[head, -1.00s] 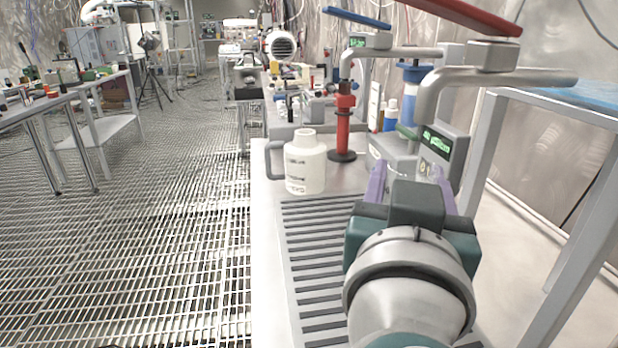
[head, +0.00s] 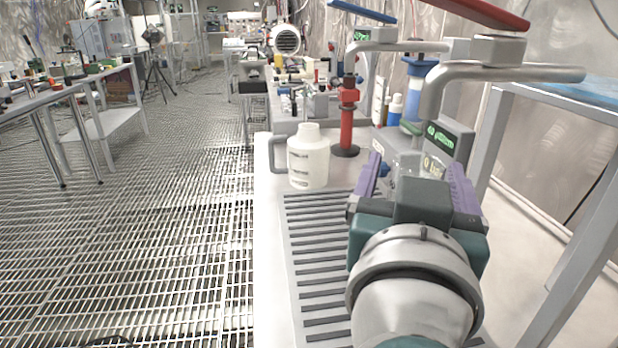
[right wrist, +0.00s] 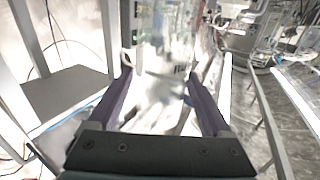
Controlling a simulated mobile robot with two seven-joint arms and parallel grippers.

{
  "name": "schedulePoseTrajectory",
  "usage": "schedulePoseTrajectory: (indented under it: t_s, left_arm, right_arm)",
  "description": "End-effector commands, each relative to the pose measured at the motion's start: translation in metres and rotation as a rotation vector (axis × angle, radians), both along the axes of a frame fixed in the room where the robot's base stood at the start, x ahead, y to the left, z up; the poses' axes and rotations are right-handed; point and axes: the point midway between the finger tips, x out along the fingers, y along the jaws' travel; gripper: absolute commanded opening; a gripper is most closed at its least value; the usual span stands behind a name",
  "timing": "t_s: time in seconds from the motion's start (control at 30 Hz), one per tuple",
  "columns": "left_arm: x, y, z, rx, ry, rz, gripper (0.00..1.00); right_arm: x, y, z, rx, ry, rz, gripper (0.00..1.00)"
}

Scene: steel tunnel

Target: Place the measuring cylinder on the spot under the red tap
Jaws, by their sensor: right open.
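The red tap (head: 478,14) has a red lever above a bent steel pipe at the upper right of the head view. My right gripper (head: 415,180) is below it at the bench, with its purple fingers spread apart. In the right wrist view (right wrist: 160,90), a blurred pale, see-through shape (right wrist: 165,75) with a dark marking shows beyond and between the fingers. I cannot tell for sure whether it is the measuring cylinder, or whether a finger touches it. The spot under the tap is mostly hidden by my gripper. My left gripper is not in view.
A slotted metal tray (head: 316,262) lies left of my right arm. A white jug (head: 308,160) stands behind it, with a red stand (head: 347,118) and a blue-collared upright vessel (head: 414,88) farther back. A metal frame (head: 490,130) stands at right.

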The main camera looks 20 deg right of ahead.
Motion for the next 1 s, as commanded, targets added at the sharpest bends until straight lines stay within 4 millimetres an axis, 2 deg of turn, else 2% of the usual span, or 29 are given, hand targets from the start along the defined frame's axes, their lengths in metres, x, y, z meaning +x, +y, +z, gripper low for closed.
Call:
schedulePoseTrajectory:
  t_s: [0.3, 0.5, 0.67, 1.0]
  left_arm:
    - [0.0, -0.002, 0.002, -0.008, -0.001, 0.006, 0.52]
    - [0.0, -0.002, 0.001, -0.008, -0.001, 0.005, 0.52]
    - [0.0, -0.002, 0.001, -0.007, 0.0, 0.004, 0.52]
    - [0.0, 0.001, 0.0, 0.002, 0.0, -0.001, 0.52]
  right_arm:
    - [-0.053, 0.045, -0.002, 0.005, 0.008, 0.001, 0.83]
    - [-0.079, 0.067, -0.002, 0.004, 0.005, 0.0, 0.83]
    - [-0.087, 0.073, -0.001, 0.002, 0.002, -0.001, 0.83]
    - [-0.087, 0.074, 0.0, 0.001, 0.002, -0.001, 0.83]
